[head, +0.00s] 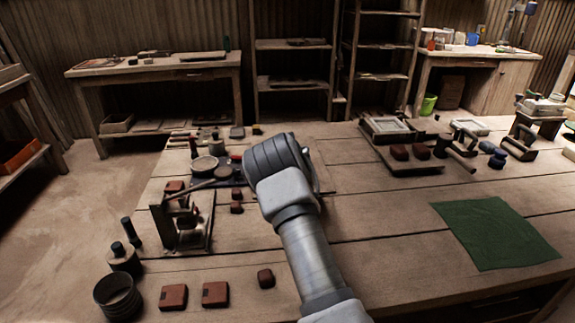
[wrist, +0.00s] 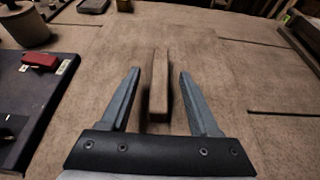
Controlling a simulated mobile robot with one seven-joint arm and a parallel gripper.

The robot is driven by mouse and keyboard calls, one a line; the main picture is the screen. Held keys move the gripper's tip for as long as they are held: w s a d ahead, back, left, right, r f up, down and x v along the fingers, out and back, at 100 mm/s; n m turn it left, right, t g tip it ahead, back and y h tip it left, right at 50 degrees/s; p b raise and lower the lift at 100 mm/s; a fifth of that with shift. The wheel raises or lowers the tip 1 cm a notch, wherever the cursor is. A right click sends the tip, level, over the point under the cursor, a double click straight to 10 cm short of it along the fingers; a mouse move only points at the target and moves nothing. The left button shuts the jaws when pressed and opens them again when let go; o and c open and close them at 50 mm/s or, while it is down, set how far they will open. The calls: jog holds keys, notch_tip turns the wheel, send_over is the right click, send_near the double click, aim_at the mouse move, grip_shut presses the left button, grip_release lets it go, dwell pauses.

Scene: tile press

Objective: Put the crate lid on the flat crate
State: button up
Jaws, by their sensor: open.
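In the wrist view my gripper (wrist: 159,74) is open, with its two fingers on either side of a narrow upright wooden bar (wrist: 159,88). Gaps show on both sides of the bar. It looks like a handle of the crate lid, but I cannot clearly tell the lid's flat board from the table planks. In the head view my wrist hides the fingers and most of this spot. A low wooden frame that looks like the flat crate (head: 373,137) stands at the table's back right, with a pale slab at its top.
A dark mat (wrist: 45,105) with a red piece lies left of my gripper. A green cloth (head: 495,233) lies at right.

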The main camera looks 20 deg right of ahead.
jog(key=shift+w, duration=0.1)
grip_shut()
dwell(0.3)
dwell(1.0)
jog(key=shift+r, duration=0.1)
